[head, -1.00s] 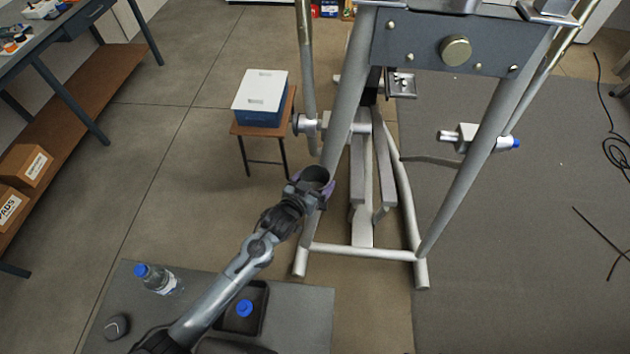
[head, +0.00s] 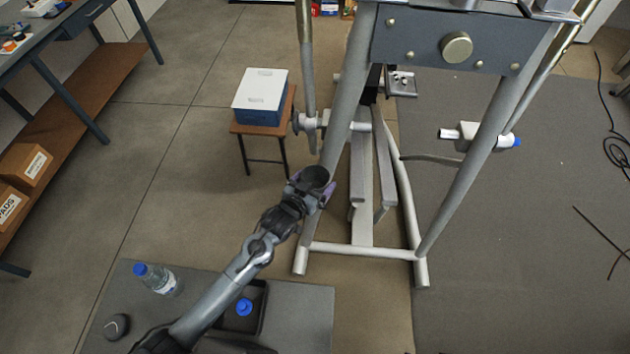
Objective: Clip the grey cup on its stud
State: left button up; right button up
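A dark grey cup (head: 315,178) is held between the purple-tipped fingers of my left gripper (head: 313,185), in front of the elliptical's left upright. Its dark open mouth faces up toward the camera. The left pivot (head: 307,122) of the elliptical, with a round grey end, is above and slightly left of the cup, apart from it. I cannot make out a bare stud there. The right pivot (head: 470,136) carries a blue end cap (head: 515,141). My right gripper is not in view.
A small brown stool (head: 262,130) with a blue and white box (head: 261,95) stands left of the frame. The front table (head: 305,310) bears a bottle (head: 157,279), a rounded dark grey object (head: 116,326) and a tray (head: 258,315) with a blue cap (head: 244,307). Floor at left is clear.

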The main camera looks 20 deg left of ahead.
pick_arm(q)
jog(key=shift+o, duration=0.2)
jog(key=shift+s, duration=0.15)
jog(key=shift+s+r, duration=0.15)
jog(key=shift+s, duration=0.1)
jog(key=p+v, duration=0.1)
jog(key=v, duration=0.9)
jog(key=shift+a, duration=0.1)
